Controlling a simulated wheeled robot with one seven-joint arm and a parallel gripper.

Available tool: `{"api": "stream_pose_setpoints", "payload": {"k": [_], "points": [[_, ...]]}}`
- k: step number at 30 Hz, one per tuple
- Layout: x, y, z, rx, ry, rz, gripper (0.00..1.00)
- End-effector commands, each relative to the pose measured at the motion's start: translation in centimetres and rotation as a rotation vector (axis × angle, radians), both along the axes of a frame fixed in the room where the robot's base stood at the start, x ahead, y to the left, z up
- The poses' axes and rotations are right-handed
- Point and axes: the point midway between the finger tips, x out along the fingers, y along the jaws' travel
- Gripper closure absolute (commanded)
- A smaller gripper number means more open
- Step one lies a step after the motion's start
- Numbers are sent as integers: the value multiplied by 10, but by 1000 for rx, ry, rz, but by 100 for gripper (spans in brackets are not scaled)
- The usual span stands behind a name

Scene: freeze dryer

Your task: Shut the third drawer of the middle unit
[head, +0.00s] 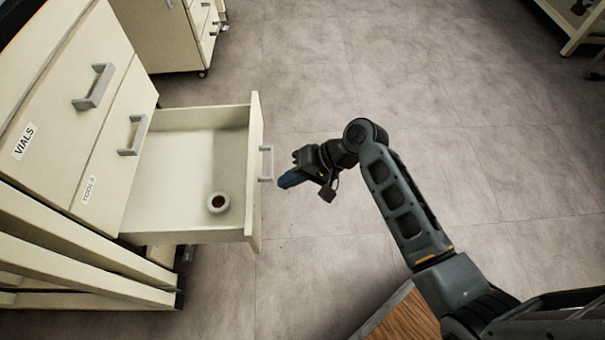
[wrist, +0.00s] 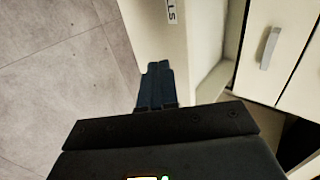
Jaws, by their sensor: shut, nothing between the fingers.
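The open drawer (head: 256,200) is pulled well out of the cream unit on the left, below the drawer labelled TOOLS. Its front, with a grey bar handle (head: 267,163), faces my arm. My gripper (head: 281,184) is shut and empty, just outside that front, near the handle's lower end in the picture. In the wrist view, the shut blue fingers (wrist: 154,66) point at a pale panel (wrist: 150,32) with a label ending in LS. I cannot tell whether the fingertips touch the front.
A small round pale object (head: 218,203) with a dark centre lies inside the drawer. The TOOLS drawer (head: 115,150) and VIALS drawer (head: 60,110) above look shut. Another cabinet (head: 165,35) stands behind. A wooden surface (head: 405,320) lies below my arm.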

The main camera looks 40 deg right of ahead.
Motion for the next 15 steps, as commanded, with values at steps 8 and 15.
{"api": "stream_pose_setpoints", "payload": {"k": [8,15], "points": [[24,33,-18,-2,-2,3,100],[33,45,-16,-1,-2,-1,100]]}}
